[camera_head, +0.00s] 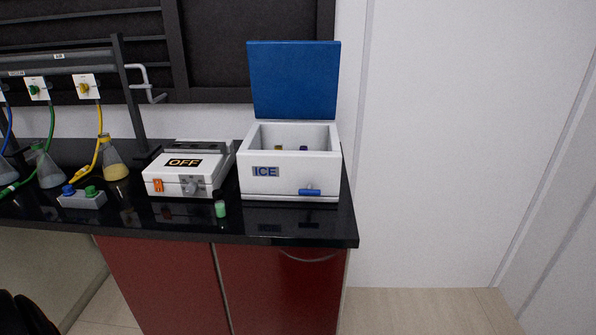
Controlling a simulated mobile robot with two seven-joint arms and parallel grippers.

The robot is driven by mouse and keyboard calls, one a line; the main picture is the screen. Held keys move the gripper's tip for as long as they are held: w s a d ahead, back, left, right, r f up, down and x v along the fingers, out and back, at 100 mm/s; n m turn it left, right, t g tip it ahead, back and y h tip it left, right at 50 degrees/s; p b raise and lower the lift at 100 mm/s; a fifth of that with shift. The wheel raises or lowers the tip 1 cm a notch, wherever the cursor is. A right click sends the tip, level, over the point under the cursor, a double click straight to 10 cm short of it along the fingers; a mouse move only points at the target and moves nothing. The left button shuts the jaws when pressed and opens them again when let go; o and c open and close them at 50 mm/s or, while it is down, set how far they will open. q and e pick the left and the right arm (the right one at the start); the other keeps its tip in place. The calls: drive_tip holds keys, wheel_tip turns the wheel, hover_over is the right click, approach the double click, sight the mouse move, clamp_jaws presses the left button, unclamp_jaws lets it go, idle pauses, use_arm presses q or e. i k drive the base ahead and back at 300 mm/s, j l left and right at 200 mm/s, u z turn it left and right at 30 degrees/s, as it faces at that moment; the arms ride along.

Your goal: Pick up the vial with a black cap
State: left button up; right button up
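Inside the open white ice box (289,178) two small tops show just above the rim: a brownish one (278,148) and a dark bluish one (303,148). They are too small to identify, and the rest of them is hidden by the box's front wall. A dark shape at the bottom left corner may be part of my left arm; no fingertips show. My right gripper is out of view.
The ice box's blue lid (294,80) stands open at the back. Left of it are a white device (188,172) marked OFF, a flask of yellow liquid (114,163), and a grey block (82,199) with blue and green tops. The counter (300,224) ends right of the box.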

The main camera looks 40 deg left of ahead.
sight(220, 206)
drive_tip(key=u, duration=1.65)
